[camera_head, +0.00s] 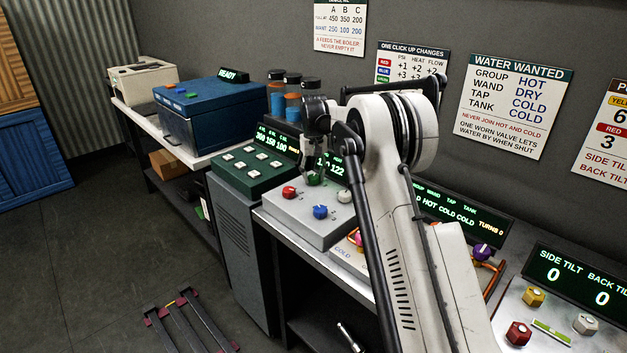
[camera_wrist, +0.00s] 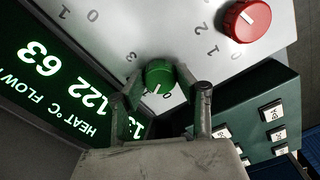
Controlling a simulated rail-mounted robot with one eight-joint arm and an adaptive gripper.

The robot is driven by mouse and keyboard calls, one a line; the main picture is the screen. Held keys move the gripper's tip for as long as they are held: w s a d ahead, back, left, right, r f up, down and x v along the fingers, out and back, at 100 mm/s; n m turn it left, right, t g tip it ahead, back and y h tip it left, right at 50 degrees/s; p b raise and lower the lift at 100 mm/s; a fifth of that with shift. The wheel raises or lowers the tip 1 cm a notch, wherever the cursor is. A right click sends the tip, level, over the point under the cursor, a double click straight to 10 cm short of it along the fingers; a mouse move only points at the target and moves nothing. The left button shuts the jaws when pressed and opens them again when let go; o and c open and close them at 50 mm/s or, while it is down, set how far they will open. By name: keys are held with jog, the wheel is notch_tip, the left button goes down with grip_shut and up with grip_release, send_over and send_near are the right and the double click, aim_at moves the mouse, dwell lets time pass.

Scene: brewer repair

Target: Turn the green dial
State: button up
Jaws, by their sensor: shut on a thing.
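The green dial (camera_wrist: 160,77) sits on a light grey panel (camera_wrist: 203,45) with printed numbers around it. In the wrist view my gripper (camera_wrist: 161,84) has its two fingers on either side of the dial, shut on it. A white pointer line shows on the dial's face. In the head view my gripper (camera_head: 313,176) reaches down onto the panel, and the green dial (camera_head: 314,181) is mostly hidden by it. A lit display (camera_wrist: 60,90) beside the dial reads HEAT and FLOW with the numbers 122 and 63.
A red dial (camera_head: 289,192), a blue dial (camera_head: 320,212) and a white dial (camera_head: 345,196) share the panel. A dark green keypad box (camera_head: 245,172) stands to the left. Dark-lidded jars (camera_head: 277,95) stand behind. A wall sign (camera_head: 413,68) is headed ONE CLICK UP CHANGES.

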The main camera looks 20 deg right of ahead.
aim_at(314, 176)
jog(key=n+b, duration=0.1)
jog(key=n, duration=0.2)
jog(key=shift+n, duration=0.3)
jog(key=shift+n+b, duration=0.55)
jog(key=shift+n, duration=1.35)
jog(key=o, duration=1.1)
jog(key=shift+o, duration=0.2)
notch_tip(314, 176, up, 12)
